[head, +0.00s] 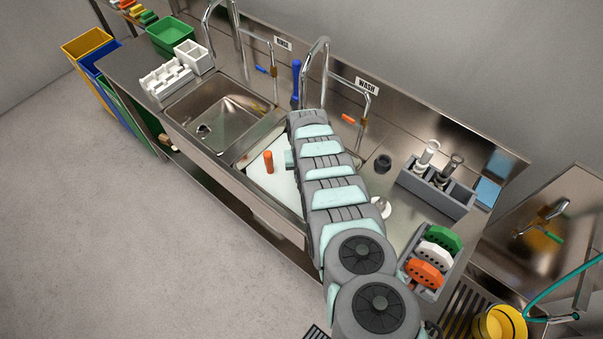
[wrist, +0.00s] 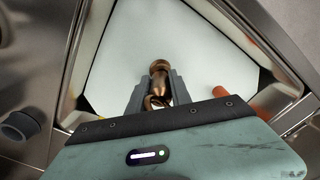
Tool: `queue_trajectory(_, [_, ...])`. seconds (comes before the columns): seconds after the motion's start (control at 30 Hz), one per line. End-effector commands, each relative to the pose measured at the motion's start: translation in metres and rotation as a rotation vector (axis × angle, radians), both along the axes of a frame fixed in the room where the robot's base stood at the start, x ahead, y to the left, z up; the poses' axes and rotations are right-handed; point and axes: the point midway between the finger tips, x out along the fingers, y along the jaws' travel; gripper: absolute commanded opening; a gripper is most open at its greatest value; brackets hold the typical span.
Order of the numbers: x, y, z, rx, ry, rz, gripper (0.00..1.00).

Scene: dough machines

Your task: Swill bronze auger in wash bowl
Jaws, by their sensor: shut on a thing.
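My gripper (wrist: 153,92) is shut on the bronze auger (wrist: 160,68), a brown metal piece with a rounded end that points away from me between the fingers. The wash bowl (wrist: 225,55) has a flat pale surface, as of cloudy liquid, behind and around the auger. Whether the auger's tip touches that surface or hangs above it, I cannot tell. In the head view my arm covers much of the wash bowl (head: 284,186) and hides the auger and fingers. An orange cylinder (head: 268,162) stands at the bowl's left part; it also shows in the wrist view (wrist: 250,102).
The empty rinse sink (head: 222,108) lies to the left. Curved taps (head: 318,62) rise behind the bowls.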

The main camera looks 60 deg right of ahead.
Motion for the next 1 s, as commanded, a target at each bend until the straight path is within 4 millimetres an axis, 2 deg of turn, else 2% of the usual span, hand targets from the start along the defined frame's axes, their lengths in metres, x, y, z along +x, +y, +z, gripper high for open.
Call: queue_trajectory(1.0, [0.013, -0.004, 0.001, -0.002, -0.001, 0.000, 0.00])
